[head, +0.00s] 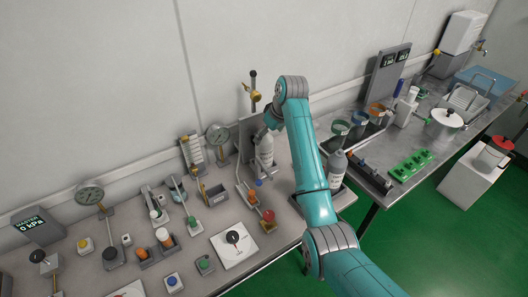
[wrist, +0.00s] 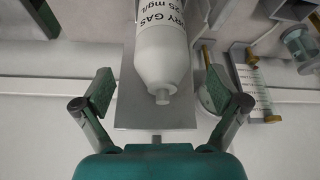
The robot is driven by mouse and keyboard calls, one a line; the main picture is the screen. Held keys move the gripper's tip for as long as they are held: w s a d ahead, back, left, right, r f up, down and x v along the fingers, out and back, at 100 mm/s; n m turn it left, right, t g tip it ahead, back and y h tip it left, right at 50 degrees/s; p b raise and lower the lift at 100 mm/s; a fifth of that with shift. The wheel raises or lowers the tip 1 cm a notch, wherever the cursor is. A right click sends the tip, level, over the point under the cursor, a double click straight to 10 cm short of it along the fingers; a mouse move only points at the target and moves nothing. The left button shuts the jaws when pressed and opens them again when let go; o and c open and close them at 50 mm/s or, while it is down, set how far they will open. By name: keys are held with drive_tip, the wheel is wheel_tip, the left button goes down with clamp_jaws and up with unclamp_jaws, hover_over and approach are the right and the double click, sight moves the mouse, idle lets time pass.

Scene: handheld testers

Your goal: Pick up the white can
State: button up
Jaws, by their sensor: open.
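A white can (head: 264,150) with printed lettering stands upright against a grey back plate, left of my arm in the head view. In the wrist view the can (wrist: 163,45) appears upside down, with "RY GAS" and "25 mg/L" partly legible, and its tapered shoulder and small nozzle point toward my gripper (wrist: 158,92). The two pads are wide apart, one on each side of the nozzle end, and touch nothing. In the head view my gripper (head: 270,122) is just above the can's top, partly hidden by my arm. A second, similar pale can (head: 337,166) stands right of my arm.
A gauge (head: 218,134) and a tube rack (head: 193,152) stand left of the can. A clear-panelled holder with yellow ends (wrist: 252,82) shows right of it in the wrist view. Small testers crowd the bench in front.

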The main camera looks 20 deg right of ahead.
sight(264, 149)
drive_tip(key=shift+x, duration=2.7)
drive_tip(key=shift+a, duration=0.1)
drive_tip(key=c, duration=1.4)
drive_tip(key=shift+c, duration=0.2)
